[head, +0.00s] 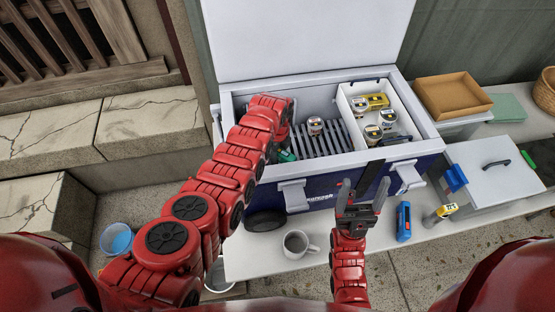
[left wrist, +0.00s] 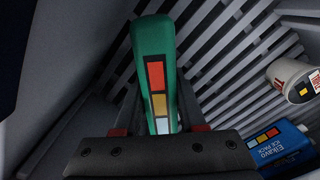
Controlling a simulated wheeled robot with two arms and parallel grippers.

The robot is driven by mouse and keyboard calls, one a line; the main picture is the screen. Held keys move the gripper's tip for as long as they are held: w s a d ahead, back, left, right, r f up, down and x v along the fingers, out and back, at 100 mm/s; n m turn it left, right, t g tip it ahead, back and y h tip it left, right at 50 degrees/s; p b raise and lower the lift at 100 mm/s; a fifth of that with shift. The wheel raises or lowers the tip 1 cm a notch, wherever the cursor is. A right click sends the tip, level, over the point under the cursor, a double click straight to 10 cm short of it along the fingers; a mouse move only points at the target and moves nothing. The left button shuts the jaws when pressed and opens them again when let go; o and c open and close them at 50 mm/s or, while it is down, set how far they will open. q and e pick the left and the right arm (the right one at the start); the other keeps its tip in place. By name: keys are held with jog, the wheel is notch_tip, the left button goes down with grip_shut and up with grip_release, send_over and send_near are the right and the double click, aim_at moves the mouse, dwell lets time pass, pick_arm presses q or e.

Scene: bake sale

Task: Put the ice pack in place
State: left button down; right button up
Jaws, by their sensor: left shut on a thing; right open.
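My left arm hides most of that gripper there. My right gripper (head: 362,182) is open and empty in front of the cooler.
A white tray (head: 347,118) with several tubs and a yellow pack fills the cooler's right end. A mug (head: 297,243), a blue device (head: 403,221) and a yellow-and-grey device (head: 440,214) stand on the bench in front. A cardboard tray (head: 452,96) is at right.

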pick_arm(q)
notch_tip(320, 180, down, 3)
jog(key=shift+s+r+b, duration=0.1)
jog(key=shift+b, duration=0.85)
jog(key=shift+f, duration=0.25)
jog(key=shift+f+b, duration=0.15)
jog(key=shift+b, duration=0.25)
jog(key=shift+c, duration=2.4)
grip_release()
